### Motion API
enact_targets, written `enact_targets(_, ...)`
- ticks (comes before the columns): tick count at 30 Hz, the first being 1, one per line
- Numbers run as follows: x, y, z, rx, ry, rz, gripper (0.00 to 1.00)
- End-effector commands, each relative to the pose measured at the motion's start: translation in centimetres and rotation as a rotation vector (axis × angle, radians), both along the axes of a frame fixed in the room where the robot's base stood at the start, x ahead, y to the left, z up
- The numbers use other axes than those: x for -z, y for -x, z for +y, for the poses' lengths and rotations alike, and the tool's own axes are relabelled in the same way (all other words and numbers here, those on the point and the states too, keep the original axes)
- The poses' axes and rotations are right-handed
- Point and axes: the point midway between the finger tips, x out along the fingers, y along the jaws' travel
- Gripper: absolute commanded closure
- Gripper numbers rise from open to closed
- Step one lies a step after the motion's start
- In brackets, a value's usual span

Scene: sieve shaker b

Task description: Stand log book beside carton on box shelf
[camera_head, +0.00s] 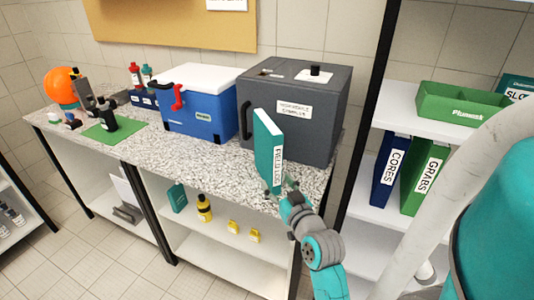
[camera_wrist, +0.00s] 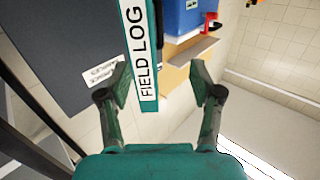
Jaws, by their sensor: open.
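The teal log book (camera_head: 264,135), with FIELD LOG on its white spine label, is upright near the front edge of the speckled counter, before a dark grey box. My gripper (camera_head: 285,187) is at the lower end of its spine. In the wrist view the log book (camera_wrist: 142,50) shows between the spread fingers of my gripper (camera_wrist: 162,82), nearer the left one; I see a gap on the right. Which thing is the carton is unclear; a teal box lettered SLO (camera_head: 514,87) is partly cut off at the far right.
The dark grey box (camera_head: 310,132) and a blue cooler (camera_head: 197,117) stand on the counter (camera_head: 165,160). The right rack holds a green bin (camera_head: 460,110) above blue and green binders (camera_head: 390,170). A black post (camera_head: 367,100) separates rack and counter. Bottles and small items are on the lower shelf.

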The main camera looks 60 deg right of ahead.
Motion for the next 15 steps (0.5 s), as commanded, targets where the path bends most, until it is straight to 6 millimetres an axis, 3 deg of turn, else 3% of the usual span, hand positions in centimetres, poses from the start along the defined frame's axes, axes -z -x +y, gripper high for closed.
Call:
enact_targets(3, -1.9, 0.4, -2.4, 0.026, 0.019, -0.007, 0.35)
enact_targets(8, -2.7, 0.5, -3.7, 0.035, 0.028, -0.006, 0.35)
enact_targets(15, -2.8, -1.9, -5.6, 0.033, 0.029, -0.007, 0.35)
